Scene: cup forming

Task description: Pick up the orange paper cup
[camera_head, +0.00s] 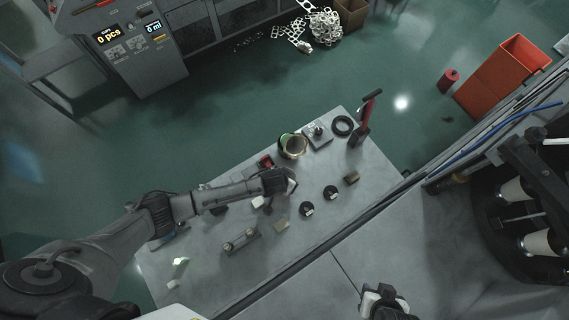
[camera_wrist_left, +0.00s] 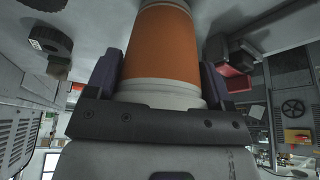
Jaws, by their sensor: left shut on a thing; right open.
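The orange paper cup (camera_wrist_left: 163,45) with a white band fills the middle of the left wrist view. My left gripper (camera_wrist_left: 160,78) is shut on it, with one dark finger on each side. The cup's far end is partly cut off by the frame's top edge. In the head view my left gripper (camera_head: 285,183) is over the grey table (camera_head: 365,208), and the arm and gripper largely hide the cup there. My right gripper (camera_head: 384,300) is open at the bottom of the head view, with nothing visible in it.
Black rings (camera_head: 342,126), a red-handled tool (camera_head: 365,118), a round open container (camera_head: 293,146) and small blocks (camera_head: 351,178) lie around the left gripper. An orange bin (camera_head: 505,75) and a red cylinder (camera_head: 448,80) stand on the green floor. Machinery fills the right edge.

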